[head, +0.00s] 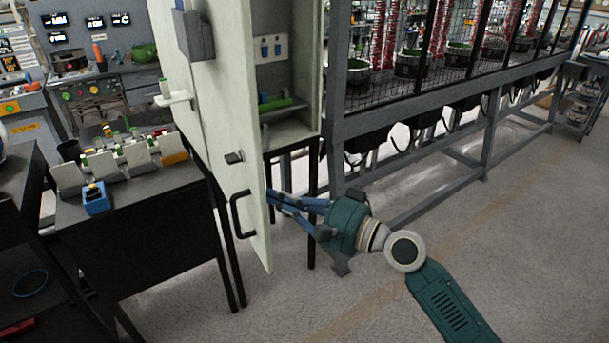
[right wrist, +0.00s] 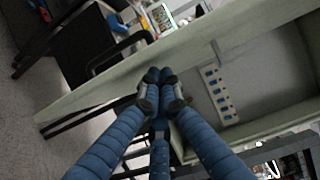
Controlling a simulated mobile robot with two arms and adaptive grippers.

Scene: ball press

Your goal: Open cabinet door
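The pale cabinet door (head: 224,105) stands ajar in the head view, swung out toward the lower middle. Its black handle (head: 238,213) is on the outer face near the bottom. My right gripper (head: 273,197) is at the free edge of the door, on the inner side, apart from the handle. In the right wrist view its blue fingers (right wrist: 158,80) come together at the tips, against or very near the door edge. Nothing shows between them. The handle (right wrist: 118,52) appears beyond the door there. The cabinet's inside (head: 288,48) is partly visible. My left gripper is not in view.
A dark workbench (head: 140,220) with a blue box (head: 96,197) stands left of the door. A grey metal frame with wire mesh (head: 405,105) runs to the right of the cabinet. The floor (head: 520,230) at the lower right is clear.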

